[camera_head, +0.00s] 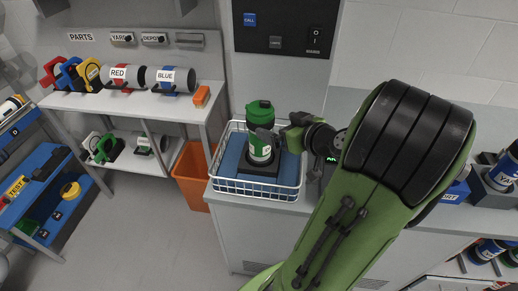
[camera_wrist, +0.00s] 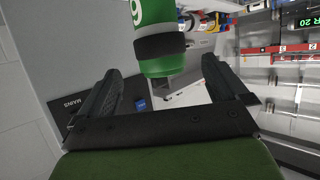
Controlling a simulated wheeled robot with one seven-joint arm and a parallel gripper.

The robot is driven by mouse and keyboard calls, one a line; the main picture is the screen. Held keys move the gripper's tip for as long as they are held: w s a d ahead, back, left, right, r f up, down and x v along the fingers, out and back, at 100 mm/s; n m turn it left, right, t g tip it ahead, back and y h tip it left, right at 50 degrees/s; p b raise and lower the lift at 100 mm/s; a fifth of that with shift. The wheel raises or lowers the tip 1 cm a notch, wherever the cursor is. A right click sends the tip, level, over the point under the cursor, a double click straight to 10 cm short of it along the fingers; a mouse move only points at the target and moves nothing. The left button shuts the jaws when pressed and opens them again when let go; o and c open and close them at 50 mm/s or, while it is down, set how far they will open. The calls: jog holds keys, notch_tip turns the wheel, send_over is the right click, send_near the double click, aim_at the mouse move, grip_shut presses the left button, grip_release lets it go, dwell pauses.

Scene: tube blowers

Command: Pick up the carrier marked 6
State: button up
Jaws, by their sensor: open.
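A green carrier (camera_head: 260,113) with dark bands and a white label stands upright on a black holder (camera_head: 258,166) in the white wire basket (camera_head: 255,192). In the wrist view the green carrier (camera_wrist: 160,63) shows a white digit that looks like a 9 in this rolled picture; it could be an upside-down 6. My gripper (camera_head: 279,136) is open, at the carrier's right side. In the wrist view its two fingers (camera_wrist: 158,80) point toward the carrier, one on each side. I cannot tell whether they touch it.
The basket sits on a grey cabinet. A shelf at left (camera_head: 140,105) bears the RED (camera_head: 122,75) and BLUE (camera_head: 172,79) carriers. An orange bin (camera_head: 190,178) stands on the floor left of the cabinet. A black wall panel (camera_head: 285,27) is behind. More carriers stand at right.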

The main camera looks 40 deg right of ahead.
jog(key=x, duration=0.9)
jog(key=shift+w+f, duration=0.2)
jog(key=shift+w, duration=0.1)
jog(key=shift+s, duration=0.1)
jog(key=shift+c, duration=0.8)
jog(key=c, duration=1.2)
